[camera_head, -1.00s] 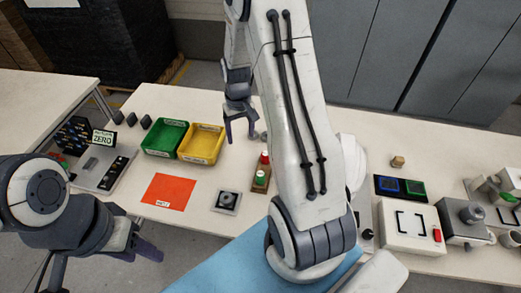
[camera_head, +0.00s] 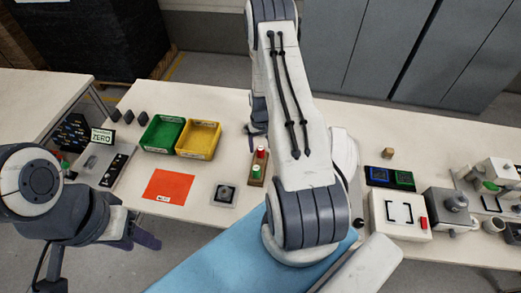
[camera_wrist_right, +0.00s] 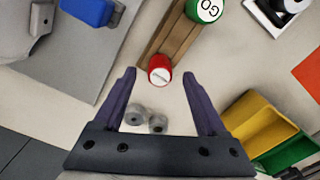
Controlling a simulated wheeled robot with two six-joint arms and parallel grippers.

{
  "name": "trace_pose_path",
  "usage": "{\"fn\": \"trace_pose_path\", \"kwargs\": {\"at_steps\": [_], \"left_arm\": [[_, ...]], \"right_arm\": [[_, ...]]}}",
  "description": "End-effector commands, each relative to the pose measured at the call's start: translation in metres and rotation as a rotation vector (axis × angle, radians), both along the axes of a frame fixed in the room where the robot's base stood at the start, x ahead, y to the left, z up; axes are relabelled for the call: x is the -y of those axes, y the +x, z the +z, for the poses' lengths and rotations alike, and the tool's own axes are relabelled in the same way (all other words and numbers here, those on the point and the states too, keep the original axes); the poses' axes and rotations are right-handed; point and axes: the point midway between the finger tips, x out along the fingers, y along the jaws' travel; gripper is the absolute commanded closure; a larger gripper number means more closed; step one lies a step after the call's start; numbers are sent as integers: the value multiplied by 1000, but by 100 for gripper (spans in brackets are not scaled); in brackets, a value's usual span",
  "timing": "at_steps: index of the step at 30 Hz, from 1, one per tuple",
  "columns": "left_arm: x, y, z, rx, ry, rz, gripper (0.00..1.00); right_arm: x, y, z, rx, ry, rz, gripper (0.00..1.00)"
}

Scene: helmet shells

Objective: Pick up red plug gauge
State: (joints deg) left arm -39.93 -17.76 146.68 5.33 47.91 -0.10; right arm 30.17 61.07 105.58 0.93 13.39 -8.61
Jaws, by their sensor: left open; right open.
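The red plug gauge (camera_head: 262,152) stands in a wooden holder (camera_head: 257,182), beside a green one (camera_head: 256,171). In the right wrist view, the red gauge's round top (camera_wrist_right: 159,69) shows between my right fingertips, with space on both sides. The green gauge (camera_wrist_right: 206,9) and the holder (camera_wrist_right: 172,38) lie beyond it. My right gripper (camera_wrist_right: 159,75) is open and empty. In the head view it is mostly hidden behind my right arm, with a finger (camera_head: 256,130) showing near the red gauge. My left gripper (camera_head: 140,240) is open and empty at the table's front left edge.
Small grey round parts (camera_wrist_right: 146,119) lie between my right fingers, near the palm. A yellow bin (camera_head: 198,139) and green bin (camera_head: 162,133) stand left of the holder. An orange sheet (camera_head: 168,186) and a small square fixture (camera_head: 224,194) lie in front.

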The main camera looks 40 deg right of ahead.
Motion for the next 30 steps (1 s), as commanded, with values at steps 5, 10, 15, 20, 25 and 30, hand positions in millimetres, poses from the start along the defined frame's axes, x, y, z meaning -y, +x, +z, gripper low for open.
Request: {"fn": "trace_pose_path", "kwargs": {"at_steps": [5,10,15,20,25,30], "left_arm": [[0,0,10,0,0,-2,50],[0,0,11,0,0,-2,50],[0,0,10,0,0,-2,50],[0,0,10,0,0,-2,50],[0,0,10,0,0,-2,50],[0,0,10,0,0,-1,50]], "right_arm": [[-1,-1,-18,-2,1,0,26],[0,0,-24,0,0,0,26],[0,0,-24,0,0,0,33],[0,0,-24,0,0,0,94],[0,0,-23,0,0,-1,100],[0,0,-23,1,0,-1,100]]}}
